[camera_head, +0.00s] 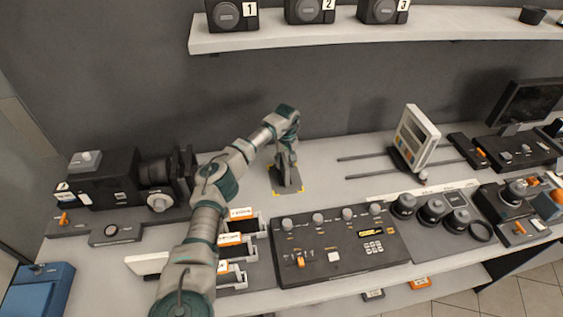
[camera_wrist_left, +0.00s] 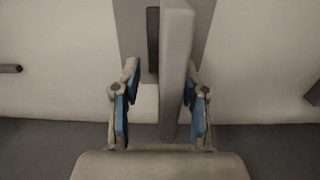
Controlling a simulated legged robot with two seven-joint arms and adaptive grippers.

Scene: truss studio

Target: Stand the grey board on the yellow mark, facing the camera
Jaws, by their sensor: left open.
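The grey board (camera_wrist_left: 176,70) stands edge-on between the open fingers of my left gripper (camera_wrist_left: 160,100) in the left wrist view. The right finger is close to it and a wider gap shows on the left; contact cannot be told. In the head view my left gripper (camera_head: 287,165) points down over the dark patch with yellow corner marks (camera_head: 277,187). The board's lower part (camera_head: 288,180) shows there, standing within the marks; the gripper hides much of it, so its facing is hard to tell. My right gripper is not in view.
A camera on a rig (camera_head: 110,180) stands at left. A control panel (camera_head: 335,245) and labelled trays (camera_head: 235,240) lie in front. A white chart panel (camera_head: 415,135) stands near rods at right. A shelf (camera_head: 350,30) with numbered devices runs above. The counter behind the mark is clear.

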